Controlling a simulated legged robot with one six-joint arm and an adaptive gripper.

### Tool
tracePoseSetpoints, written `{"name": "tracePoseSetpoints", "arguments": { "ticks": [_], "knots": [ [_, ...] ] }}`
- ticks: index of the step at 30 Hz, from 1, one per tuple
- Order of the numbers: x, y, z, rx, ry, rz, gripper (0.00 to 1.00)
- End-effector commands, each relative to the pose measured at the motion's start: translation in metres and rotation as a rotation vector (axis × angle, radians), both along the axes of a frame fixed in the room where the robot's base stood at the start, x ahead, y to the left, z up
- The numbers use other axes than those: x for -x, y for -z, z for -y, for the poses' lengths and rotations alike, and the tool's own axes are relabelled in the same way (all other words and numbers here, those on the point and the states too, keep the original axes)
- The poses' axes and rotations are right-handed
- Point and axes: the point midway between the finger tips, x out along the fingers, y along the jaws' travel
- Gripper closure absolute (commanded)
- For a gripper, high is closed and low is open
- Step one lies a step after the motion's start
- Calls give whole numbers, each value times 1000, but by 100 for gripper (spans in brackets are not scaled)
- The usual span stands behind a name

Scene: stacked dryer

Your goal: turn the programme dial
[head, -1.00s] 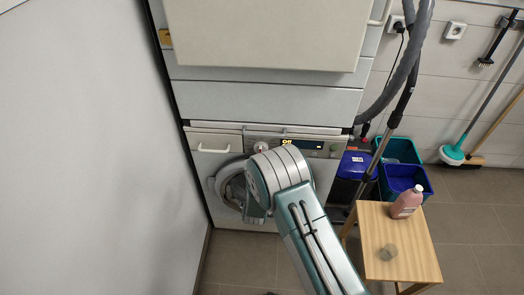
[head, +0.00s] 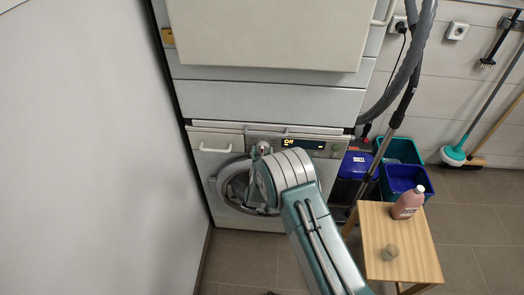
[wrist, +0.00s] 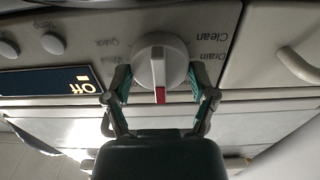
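The programme dial (wrist: 160,62) is a round white knob with a raised grip bar and a red mark. It shows upside down in the wrist view, with the red mark pointing down in the picture, towards my gripper. My gripper (wrist: 160,75) is open, with one finger on each side of the dial. I cannot tell whether the fingertips touch it. The washing machine's display (wrist: 48,84) reads "Off", and it also shows lit in the head view (head: 302,144). In the head view my arm hides most of the gripper.
The lower machine's round door (head: 232,188) is partly behind my arm. A pull handle (wrist: 298,66) is beside the dial panel. A wooden stool (head: 412,240) with a pink bottle (head: 407,204) and a glass stands to the right. A wall (head: 80,150) is at the left.

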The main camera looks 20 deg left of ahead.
Motion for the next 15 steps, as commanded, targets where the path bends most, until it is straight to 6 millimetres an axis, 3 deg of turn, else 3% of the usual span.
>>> {"name": "tracePoseSetpoints", "arguments": {
  "ticks": [15],
  "knots": [
    [-2, -1, -1, -152, -1, -33, 75]
  ]
}}
